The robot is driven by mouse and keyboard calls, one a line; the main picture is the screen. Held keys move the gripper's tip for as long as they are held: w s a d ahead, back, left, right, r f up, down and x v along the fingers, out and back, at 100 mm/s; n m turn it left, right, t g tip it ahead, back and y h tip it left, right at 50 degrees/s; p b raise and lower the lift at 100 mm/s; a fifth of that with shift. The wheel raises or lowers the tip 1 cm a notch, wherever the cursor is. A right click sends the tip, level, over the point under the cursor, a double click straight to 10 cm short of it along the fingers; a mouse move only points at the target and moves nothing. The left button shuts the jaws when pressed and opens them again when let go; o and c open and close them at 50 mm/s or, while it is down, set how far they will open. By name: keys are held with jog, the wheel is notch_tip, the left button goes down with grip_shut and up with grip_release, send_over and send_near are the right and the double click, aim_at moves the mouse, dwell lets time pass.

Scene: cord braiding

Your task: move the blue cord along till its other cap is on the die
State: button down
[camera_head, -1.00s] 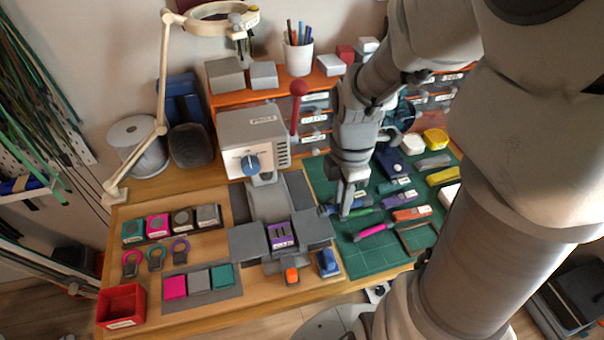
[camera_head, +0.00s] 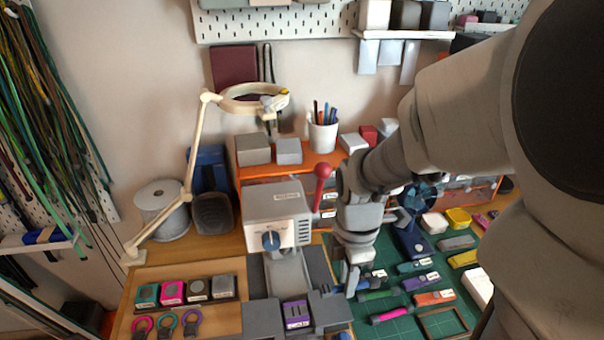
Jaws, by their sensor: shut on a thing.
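My gripper (camera_head: 351,289) points down over the near left part of the green mat, just right of the press. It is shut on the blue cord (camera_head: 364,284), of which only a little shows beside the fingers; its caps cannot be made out. The press (camera_head: 278,217) is grey with a blue knob and a red-balled lever (camera_head: 322,171) standing up. The purple die (camera_head: 296,314) sits at the front of the press bed, between two grey blocks, left of and nearer than my gripper. I see no cord on the die.
An orange drawer unit (camera_head: 262,174) stands behind the press. A lamp arm (camera_head: 197,150) rises at left. My arm hides the right side.

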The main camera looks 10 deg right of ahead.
jog(key=w+a, duration=0.3)
jog(key=a, duration=1)
dwell(0.8)
jog(key=shift+w+a, duration=0.45)
jog(key=shift+a, duration=0.3)
dwell(0.6)
dwell(1.0)
jog(key=c, duration=0.7)
grip_release()
jog(key=shift+c, duration=0.2)
